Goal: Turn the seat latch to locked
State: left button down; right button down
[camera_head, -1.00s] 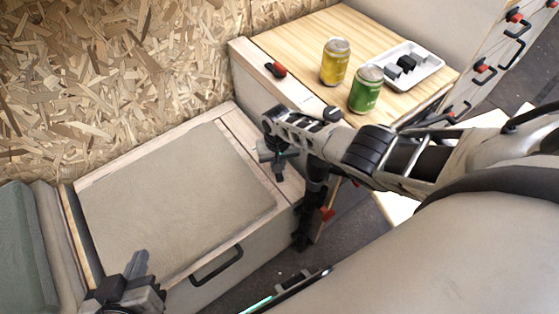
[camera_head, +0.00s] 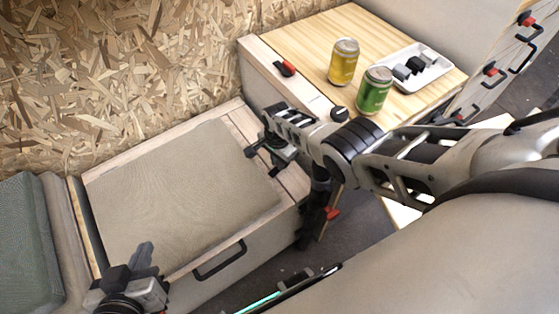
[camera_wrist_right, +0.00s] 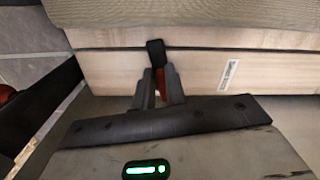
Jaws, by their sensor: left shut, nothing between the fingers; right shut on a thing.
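The seat latch (camera_wrist_right: 156,47), a black lever with a red part, stands against the pale wood edge in the right wrist view. My right gripper (camera_wrist_right: 158,90) is shut on it, its dark fingers on either side of the red part. In the head view my right gripper (camera_head: 255,153) is over the right end of the seat box (camera_head: 240,236); the latch is hidden there by the gripper. My left gripper (camera_head: 145,256) is shut and empty above the front left of the seat box.
A wooden counter (camera_head: 300,37) stands behind, with a yellow can (camera_head: 343,62), a green can (camera_head: 374,91) and a white tray (camera_head: 437,72). A red and black latch (camera_head: 286,68) sits on its edge. A chipboard wall (camera_head: 120,70) rises behind the seat.

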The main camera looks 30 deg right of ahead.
jog(key=shift+w+m, duration=0.2)
jog(key=shift+m, duration=1)
jog(key=c, duration=1.4)
grip_release()
jog(key=shift+c, duration=0.2)
